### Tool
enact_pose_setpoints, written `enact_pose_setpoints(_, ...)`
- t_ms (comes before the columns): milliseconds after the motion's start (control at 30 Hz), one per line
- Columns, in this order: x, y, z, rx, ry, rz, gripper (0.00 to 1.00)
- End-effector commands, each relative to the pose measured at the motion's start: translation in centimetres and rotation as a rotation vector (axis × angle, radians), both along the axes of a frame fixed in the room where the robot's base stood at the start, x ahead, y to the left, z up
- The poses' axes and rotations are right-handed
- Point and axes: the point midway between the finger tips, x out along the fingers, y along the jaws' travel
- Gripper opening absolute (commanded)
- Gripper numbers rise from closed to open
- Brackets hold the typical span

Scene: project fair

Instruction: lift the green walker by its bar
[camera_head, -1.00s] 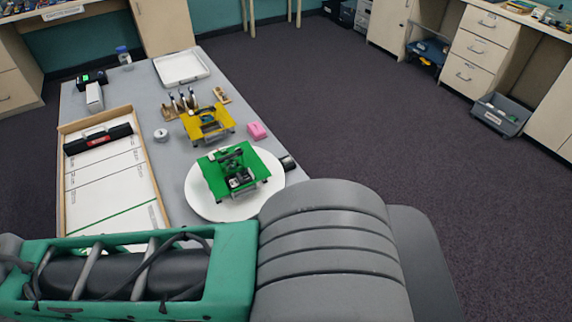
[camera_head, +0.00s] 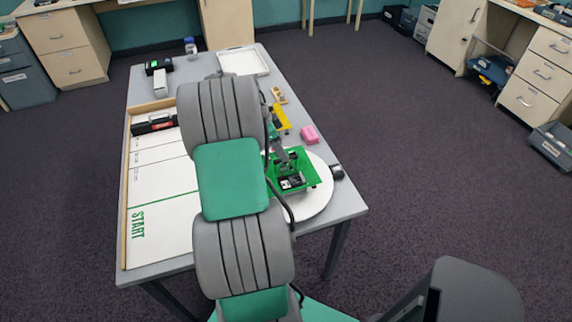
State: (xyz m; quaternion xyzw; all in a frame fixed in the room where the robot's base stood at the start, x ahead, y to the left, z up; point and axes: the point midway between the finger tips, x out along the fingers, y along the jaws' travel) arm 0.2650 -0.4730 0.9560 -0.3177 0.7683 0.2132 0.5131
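The green walker (camera_head: 308,172) stands on a round white disc (camera_head: 318,200) near the table's right edge. It has a green plate with dark and white parts in its middle; its left side is hidden behind my arm. My gripper (camera_head: 280,152) shows only as a small grey piece beside my arm, over the walker's far left part. I cannot tell whether it touches the bar or whether its fingers are open or shut.
A yellow walker (camera_head: 282,117) stands behind, mostly hidden by my arm. A pink block (camera_head: 309,135) lies near the right edge. A white tray (camera_head: 243,61) is at the far end. A wood-framed START track (camera_head: 165,215) fills the left.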

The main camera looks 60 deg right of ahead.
Motion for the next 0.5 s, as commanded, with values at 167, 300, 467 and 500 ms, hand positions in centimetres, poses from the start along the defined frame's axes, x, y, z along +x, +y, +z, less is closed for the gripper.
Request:
enact_pose_setpoints(167,-0.8,-0.6,-2.2,0.001,0.001,-0.008,0.55)
enact_pose_setpoints(300,-1.4,-0.9,-4.2,0.004,0.002,-0.005,0.55)
enact_pose_setpoints(467,-1.9,-1.5,-6.6,0.002,-0.001,-0.003,0.55)
enact_pose_setpoints(500,-1.9,-1.6,-6.9,0.0,-0.002,-0.003,0.55)
